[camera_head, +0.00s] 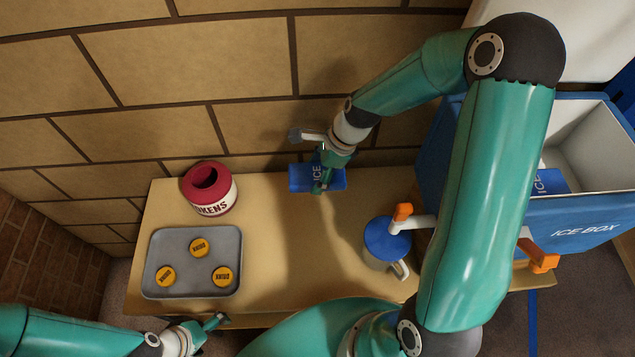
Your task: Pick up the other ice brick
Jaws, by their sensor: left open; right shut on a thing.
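A blue ice brick (300,178) with white "ICE" lettering is at the back edge of the wooden table, near the wall. My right gripper (322,180) is shut on it from above, and its fingers cover part of the brick. I cannot tell whether the brick touches the table. A second blue ice brick (549,181) lies inside the open blue ice box (585,228) at the right, partly hidden by my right arm. My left gripper (212,331) is open and empty, low in the picture in front of the table's front edge.
A red and white token pot (219,201) stands at the table's left. A grey tray (189,234) with several yellow tokens lies before it. A blue-lidded jug (387,240) stands right of centre, beside my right arm. The table's middle (290,240) is clear. A brick wall (240,60) rises behind.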

